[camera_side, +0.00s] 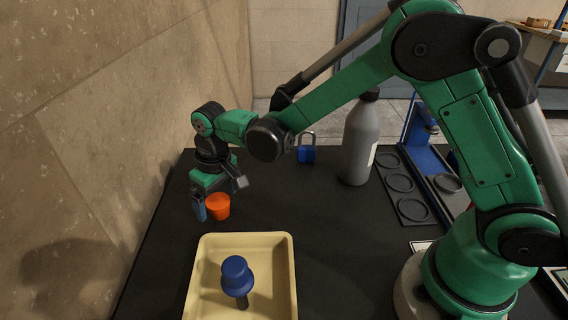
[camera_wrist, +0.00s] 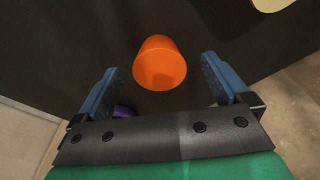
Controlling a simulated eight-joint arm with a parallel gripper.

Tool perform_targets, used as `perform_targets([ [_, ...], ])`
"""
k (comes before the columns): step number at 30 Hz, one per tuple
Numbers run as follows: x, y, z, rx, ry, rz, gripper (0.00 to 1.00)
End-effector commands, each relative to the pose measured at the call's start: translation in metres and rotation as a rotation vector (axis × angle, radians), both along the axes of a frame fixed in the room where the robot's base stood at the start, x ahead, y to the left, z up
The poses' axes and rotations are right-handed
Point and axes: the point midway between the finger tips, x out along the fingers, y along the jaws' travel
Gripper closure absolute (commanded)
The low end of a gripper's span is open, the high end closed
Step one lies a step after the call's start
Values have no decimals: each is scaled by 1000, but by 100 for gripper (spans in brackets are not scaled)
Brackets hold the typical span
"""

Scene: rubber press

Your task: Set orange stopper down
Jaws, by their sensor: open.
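The orange stopper (camera_side: 218,206) stands on the black table, behind the cream tray and close to the wall side. In the wrist view the orange stopper (camera_wrist: 160,63) lies ahead of and between the lines of my two blue fingers. My gripper (camera_side: 200,212) is just left of the stopper, low near the table. In the wrist view my gripper (camera_wrist: 157,80) is open, with a clear gap between each finger and the stopper.
A cream tray (camera_side: 286,270) holds a blue-knobbed object (camera_side: 236,275). A blue padlock (camera_side: 306,154), a grey bottle (camera_side: 360,140) and a dark plate with round recesses (camera_side: 401,183) stand farther back. A purple thing (camera_wrist: 124,111) shows partly behind my gripper. The table centre is clear.

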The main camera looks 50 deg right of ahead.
Motion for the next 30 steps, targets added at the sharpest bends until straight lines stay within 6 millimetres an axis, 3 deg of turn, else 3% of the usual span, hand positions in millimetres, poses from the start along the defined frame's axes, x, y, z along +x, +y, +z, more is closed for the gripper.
perform_targets([
  [5, 1, 0, -13, 0, -1, 0, 5],
  [13, 1, 0, -14, 0, -1, 0, 7],
  [23, 1, 0, -14, 0, -1, 0, 100],
  [30, 1, 0, -13, 0, -1, 0, 100],
])
